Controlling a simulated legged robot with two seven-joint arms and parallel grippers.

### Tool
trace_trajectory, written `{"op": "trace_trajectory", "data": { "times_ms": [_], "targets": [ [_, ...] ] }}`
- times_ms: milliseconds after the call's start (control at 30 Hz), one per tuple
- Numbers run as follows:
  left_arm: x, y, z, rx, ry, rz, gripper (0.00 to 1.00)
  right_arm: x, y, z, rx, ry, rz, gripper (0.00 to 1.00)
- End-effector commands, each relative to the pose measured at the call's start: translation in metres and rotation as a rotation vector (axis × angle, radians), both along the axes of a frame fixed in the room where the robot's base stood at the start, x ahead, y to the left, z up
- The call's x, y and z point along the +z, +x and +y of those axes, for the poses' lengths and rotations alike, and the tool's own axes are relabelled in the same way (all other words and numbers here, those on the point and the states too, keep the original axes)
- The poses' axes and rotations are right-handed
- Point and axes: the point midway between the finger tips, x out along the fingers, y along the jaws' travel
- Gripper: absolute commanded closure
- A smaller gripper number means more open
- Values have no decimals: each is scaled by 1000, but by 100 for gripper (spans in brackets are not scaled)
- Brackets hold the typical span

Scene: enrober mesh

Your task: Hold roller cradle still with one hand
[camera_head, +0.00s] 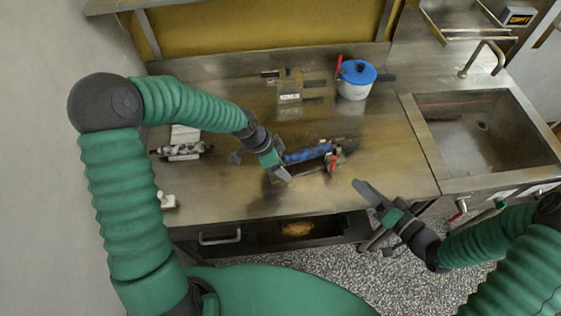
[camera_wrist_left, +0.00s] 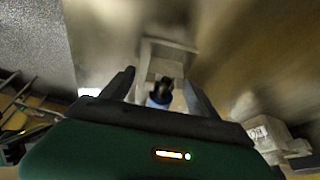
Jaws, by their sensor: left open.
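A blue roller (camera_head: 308,153) lies on the steel bench in the middle of the head view, with grey and red parts at its right end. A grey bracket, seemingly part of the roller cradle (camera_wrist_left: 168,48), shows in the left wrist view. A dark and blue roller end (camera_wrist_left: 160,94) shows just below it. My left gripper (camera_head: 281,172) is at the roller's left end. In the left wrist view its fingers (camera_wrist_left: 160,85) are open, one on either side of the roller end; contact cannot be told. My right gripper (camera_head: 367,190) hangs at the bench's front edge, apart from the roller.
A white pot with a blue lid (camera_head: 358,72) and a grey clamp-like block (camera_head: 290,88) stand at the back. A metal part (camera_head: 182,151) lies left. A sink (camera_head: 485,130) is at right. An open drawer (camera_head: 265,240) juts out below the front edge.

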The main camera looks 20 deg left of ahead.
Motion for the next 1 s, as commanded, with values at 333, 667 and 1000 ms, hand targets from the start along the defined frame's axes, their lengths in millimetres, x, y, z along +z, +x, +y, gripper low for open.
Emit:
{"op": "trace_trajectory", "data": {
  "times_ms": [333, 667, 1000],
  "targets": [
    [-2, 0, 1, 2, -1, 0, 43, 0, 0, 2, 1, -1, 0, 64],
    [-1, 1, -1, 1, 0, 0, 86, 0, 0, 0, 1, 0, 0, 64],
    [-1, 1, 0, 1, -1, -1, 100, 0, 0, 1, 2, 0, -1, 64]
  ]
}}
